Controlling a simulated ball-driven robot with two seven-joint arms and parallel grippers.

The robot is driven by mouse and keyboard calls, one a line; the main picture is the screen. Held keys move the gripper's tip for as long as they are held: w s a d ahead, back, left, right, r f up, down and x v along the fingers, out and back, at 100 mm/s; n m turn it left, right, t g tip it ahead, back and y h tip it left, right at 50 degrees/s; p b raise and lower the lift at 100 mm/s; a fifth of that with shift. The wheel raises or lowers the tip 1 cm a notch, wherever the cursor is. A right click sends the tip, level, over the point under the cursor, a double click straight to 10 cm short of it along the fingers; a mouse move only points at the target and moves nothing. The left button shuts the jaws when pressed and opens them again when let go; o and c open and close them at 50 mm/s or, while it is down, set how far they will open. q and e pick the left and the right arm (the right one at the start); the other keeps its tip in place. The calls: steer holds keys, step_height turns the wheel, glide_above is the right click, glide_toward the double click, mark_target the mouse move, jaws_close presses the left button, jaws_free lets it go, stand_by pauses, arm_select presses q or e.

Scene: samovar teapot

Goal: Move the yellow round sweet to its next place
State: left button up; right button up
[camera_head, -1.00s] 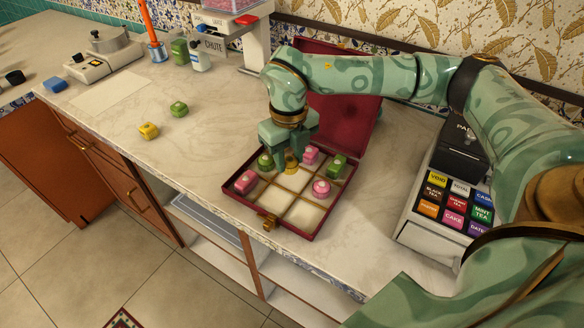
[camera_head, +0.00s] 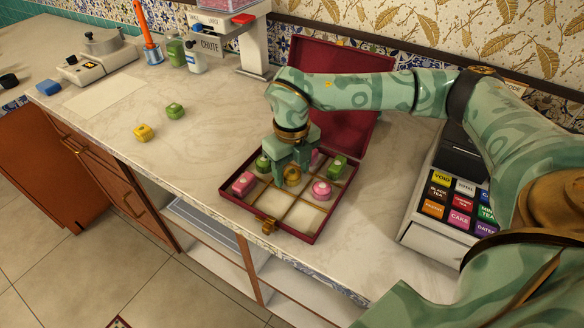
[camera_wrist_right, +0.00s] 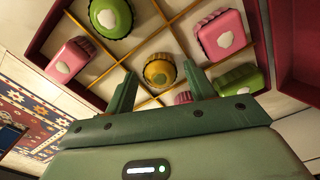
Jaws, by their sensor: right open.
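The yellow round sweet (camera_head: 292,176) is in the open red box (camera_head: 226,194), near its middle. It also shows in the right wrist view (camera_wrist_right: 159,72), with a darker mark on top. My right gripper (camera_head: 291,180) points down over the box, its fingers apart at either side of the sweet. In the right wrist view the open fingers (camera_wrist_right: 161,88) flank the sweet with gaps, and no contact shows. The fingers partly hide the sweet in the head view, and I cannot tell its exact compartment there. My left gripper is not in view.
Front compartments are empty. The raised lid (camera_head: 345,125) stands behind; a cash register (camera_head: 447,200) is at right.

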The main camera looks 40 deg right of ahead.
mark_target(291, 172)
arm_select(q)
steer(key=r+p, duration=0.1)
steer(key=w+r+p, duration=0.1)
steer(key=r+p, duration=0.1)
steer(key=p, duration=0.1)
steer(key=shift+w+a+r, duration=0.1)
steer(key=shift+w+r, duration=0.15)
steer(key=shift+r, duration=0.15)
arm_select(e)
step_height(291, 172, up, 12)
